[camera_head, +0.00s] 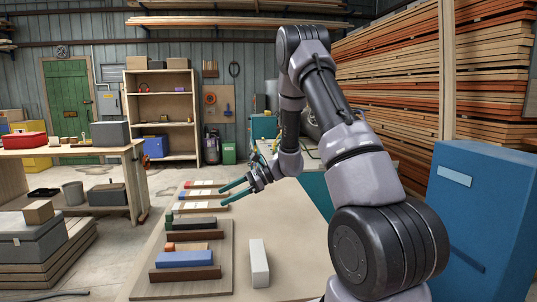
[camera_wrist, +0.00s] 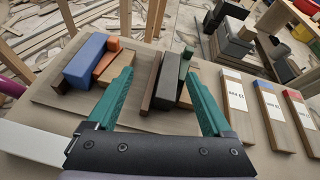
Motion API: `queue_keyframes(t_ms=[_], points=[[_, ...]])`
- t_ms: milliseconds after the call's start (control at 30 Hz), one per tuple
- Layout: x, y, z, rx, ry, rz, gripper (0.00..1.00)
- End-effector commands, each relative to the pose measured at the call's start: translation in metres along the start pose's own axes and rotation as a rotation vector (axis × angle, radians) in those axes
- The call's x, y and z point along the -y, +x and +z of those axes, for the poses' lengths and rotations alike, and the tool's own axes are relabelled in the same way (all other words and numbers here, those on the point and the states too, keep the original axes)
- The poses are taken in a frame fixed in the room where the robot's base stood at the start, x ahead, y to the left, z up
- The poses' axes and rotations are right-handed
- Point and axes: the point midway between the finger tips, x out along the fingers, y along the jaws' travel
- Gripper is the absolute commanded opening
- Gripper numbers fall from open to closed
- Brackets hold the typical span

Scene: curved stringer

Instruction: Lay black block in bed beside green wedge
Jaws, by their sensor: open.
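My gripper (camera_head: 222,196) hangs above the far part of the table with its two teal fingers spread. In the wrist view the gripper (camera_wrist: 162,72) is open and nothing is held. A black block (camera_head: 196,223) lies on the wooden board (camera_head: 221,285), below and nearer than the fingers; it also shows between the fingertips in the wrist view (camera_wrist: 167,82). A small green wedge (camera_head: 169,220) stands by the black block's left end in the head view. The wedge (camera_wrist: 186,61) shows at its far end in the wrist view. Whether they touch is unclear.
A brown block (camera_head: 196,235) lies beside the black one. Nearer are an orange block (camera_head: 170,247), a blue block (camera_head: 186,259) and a dark brown bar (camera_head: 185,273). A white block (camera_head: 259,263) stands right of the board. Labelled strips (camera_wrist: 270,101) lie beyond the board.

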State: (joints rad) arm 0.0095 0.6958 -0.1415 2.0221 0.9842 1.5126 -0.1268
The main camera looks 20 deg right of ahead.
Motion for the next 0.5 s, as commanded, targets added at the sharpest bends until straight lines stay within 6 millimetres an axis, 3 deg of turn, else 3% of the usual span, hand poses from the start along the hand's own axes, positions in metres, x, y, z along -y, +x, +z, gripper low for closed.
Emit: queue_keyframes(t_ms=[33,200,500], points=[[-0.008,-0.012,0.028,-0.027,-0.073,0.021,0.85],[-0.046,-0.047,0.091,-0.148,-0.305,0.106,0.85],[-0.124,-0.113,0.161,-0.423,-0.721,0.202,0.85]])
